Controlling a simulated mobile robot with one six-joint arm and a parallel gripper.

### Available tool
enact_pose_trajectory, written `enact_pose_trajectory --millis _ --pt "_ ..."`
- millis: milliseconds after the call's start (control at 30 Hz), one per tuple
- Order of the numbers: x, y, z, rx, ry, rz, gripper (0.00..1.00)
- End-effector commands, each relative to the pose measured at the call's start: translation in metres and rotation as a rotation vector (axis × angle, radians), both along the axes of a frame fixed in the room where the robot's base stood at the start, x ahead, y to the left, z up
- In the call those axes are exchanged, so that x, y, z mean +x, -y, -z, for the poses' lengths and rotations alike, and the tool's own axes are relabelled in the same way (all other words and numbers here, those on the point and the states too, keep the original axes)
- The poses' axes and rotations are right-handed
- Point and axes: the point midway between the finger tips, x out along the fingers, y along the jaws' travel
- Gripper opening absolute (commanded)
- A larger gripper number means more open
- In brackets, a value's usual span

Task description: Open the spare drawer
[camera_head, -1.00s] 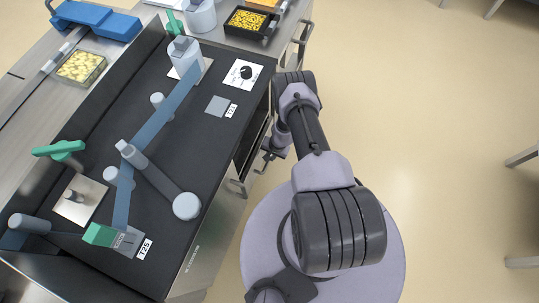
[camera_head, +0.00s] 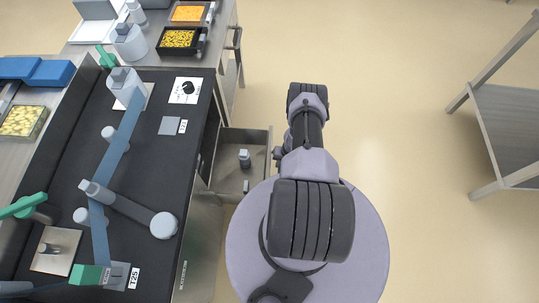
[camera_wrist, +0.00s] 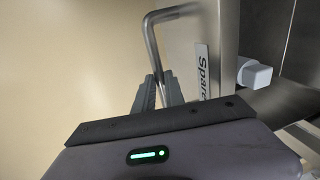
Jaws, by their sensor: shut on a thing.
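The spare drawer (camera_head: 230,175) stands pulled out from the side of the black-topped bench in the head view, its inside showing. A small grey bottle-like item (camera_head: 245,158) is in it. In the wrist view the drawer front carries a label reading "Spare" (camera_wrist: 202,72) and a bent metal bar handle (camera_wrist: 151,45). My gripper (camera_wrist: 160,88) is shut on this handle. In the head view my gripper is at the drawer's right end, mostly hidden by my arm. A grey blocky item (camera_wrist: 254,74) shows behind the drawer front in the wrist view.
A tray of yellow pieces (camera_head: 178,38) and an orange one (camera_head: 187,13) stand at the back. A grey table (camera_head: 505,115) is at the right. Floor between is clear.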

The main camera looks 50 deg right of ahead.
Motion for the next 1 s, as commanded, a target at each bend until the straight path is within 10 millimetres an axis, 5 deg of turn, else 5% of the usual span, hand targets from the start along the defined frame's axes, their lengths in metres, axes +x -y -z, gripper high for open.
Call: enact_pose_trajectory --millis 233,700,733,800,1000 --pt "-0.017 0.012 0.000 0.001 -0.001 0.000 0.00" --pt "-0.020 0.015 0.000 -0.001 -0.001 -0.001 0.00" --pt "-0.020 0.015 0.000 -0.001 -0.001 0.000 0.20" --pt "-0.020 0.015 0.000 0.000 0.000 0.000 0.34" --pt "-0.019 0.015 0.000 0.000 0.000 0.000 0.36"
